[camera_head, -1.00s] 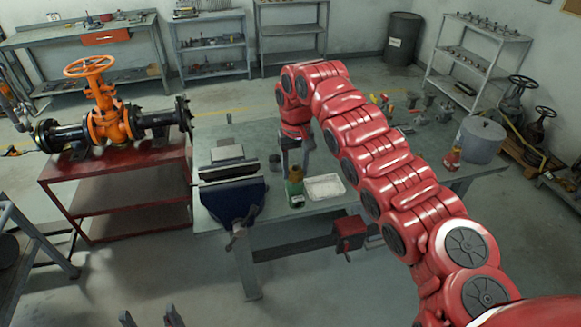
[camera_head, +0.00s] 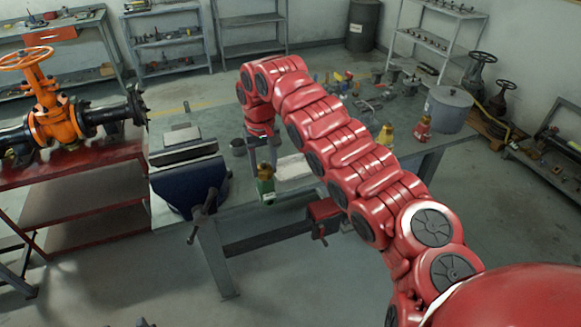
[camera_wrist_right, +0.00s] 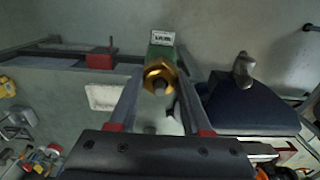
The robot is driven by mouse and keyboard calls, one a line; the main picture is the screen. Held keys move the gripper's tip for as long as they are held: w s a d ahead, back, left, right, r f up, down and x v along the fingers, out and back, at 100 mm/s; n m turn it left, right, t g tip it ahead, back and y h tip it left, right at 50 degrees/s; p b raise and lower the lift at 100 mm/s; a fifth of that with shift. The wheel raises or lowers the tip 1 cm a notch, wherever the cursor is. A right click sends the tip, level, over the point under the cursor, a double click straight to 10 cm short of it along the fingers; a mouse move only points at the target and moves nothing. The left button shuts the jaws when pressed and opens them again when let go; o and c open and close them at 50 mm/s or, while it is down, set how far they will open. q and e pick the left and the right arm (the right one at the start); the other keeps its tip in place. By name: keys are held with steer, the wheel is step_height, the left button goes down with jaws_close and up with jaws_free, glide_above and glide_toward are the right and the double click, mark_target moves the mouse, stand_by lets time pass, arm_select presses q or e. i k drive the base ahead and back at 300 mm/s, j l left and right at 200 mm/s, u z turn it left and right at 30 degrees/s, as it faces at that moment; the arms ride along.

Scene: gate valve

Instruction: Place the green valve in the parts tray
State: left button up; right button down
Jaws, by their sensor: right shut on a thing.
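The green valve (camera_head: 265,186) is near the front edge of the workbench, between the vise and the tray. In the right wrist view its brass end (camera_wrist_right: 160,76) faces the camera. My right gripper (camera_head: 262,158) points down and is shut on the valve; its two fingers (camera_wrist_right: 160,95) flank the brass end. I cannot tell whether the valve touches the bench. The white parts tray (camera_head: 293,167) lies just right of the valve, partly hidden by my right arm. It also shows in the right wrist view (camera_wrist_right: 102,97). Only a tip of my left gripper (camera_head: 145,323) shows at the bottom edge.
A blue vise (camera_head: 190,185) stands close to the left of the valve. A yellow-topped part (camera_head: 385,135), a red part (camera_head: 422,129) and a grey pot (camera_head: 448,108) stand at the bench's right. An orange gate valve (camera_head: 55,118) sits on a red table at left.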

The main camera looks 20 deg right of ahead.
mark_target(292, 169)
steer(key=i+l, duration=0.15)
steer(key=l, duration=0.2)
steer(key=i+l, duration=0.15)
steer(key=l, duration=0.2)
steer(key=i+l, duration=0.15)
steer(key=l, duration=0.15)
steer(key=i+l, duration=0.15)
steer(key=l, duration=0.2)
steer(key=i+l, duration=0.15)
steer(key=l, duration=0.2)
